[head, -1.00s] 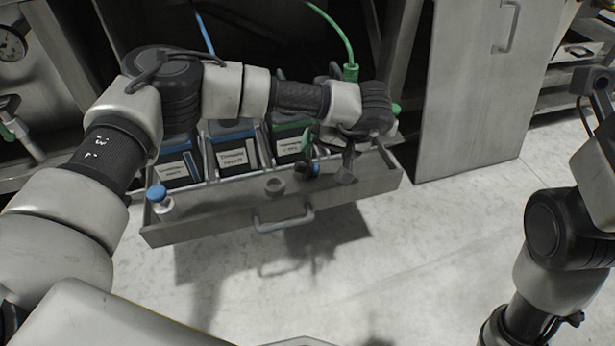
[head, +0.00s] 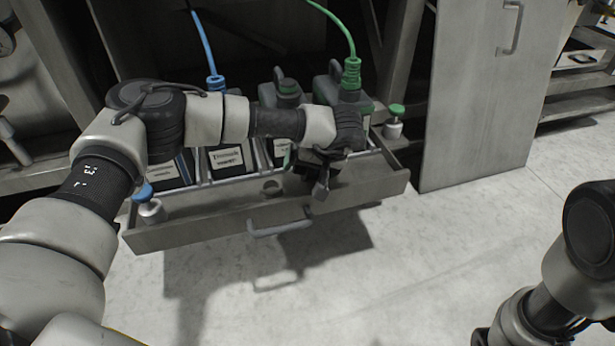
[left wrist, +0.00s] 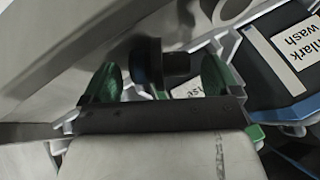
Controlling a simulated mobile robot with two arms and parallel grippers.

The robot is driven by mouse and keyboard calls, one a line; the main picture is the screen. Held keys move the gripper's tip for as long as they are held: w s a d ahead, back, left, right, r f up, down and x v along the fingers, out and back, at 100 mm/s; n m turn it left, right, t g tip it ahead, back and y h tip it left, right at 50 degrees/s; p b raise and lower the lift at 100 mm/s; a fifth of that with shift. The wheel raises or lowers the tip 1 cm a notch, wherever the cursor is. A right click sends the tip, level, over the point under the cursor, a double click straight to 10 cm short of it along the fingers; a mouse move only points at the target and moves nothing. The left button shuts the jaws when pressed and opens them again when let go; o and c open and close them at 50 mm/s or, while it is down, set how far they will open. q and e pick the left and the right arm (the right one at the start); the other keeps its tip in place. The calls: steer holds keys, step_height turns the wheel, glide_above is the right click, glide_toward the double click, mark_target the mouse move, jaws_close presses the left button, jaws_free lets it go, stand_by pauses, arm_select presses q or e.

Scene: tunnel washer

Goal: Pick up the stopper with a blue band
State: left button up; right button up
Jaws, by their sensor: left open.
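In the left wrist view, a dark stopper (left wrist: 176,63) with a dark blue band (left wrist: 149,66) stands between the two green-padded fingers of my left gripper (left wrist: 158,68). The fingers are open, with a gap on each side of it. In the head view, my left gripper (head: 319,184) points down at the front right part of the open drawer (head: 200,222), and the stopper is hidden behind it. My right arm shows at the lower right, but its gripper is out of the picture.
A blue-topped stopper (head: 146,204) stands at the drawer's left end, a green-topped one (head: 393,124) at its right end. Several labelled canisters (head: 232,160) fill the drawer behind the gripper. A blue hose (head: 203,43) and a green hose (head: 343,32) rise from them. Floor in front is clear.

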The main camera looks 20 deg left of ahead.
arm_select(q)
steer(key=shift+c, duration=0.4)
steer(key=c, duration=1)
steer(key=shift+r, duration=0.15)
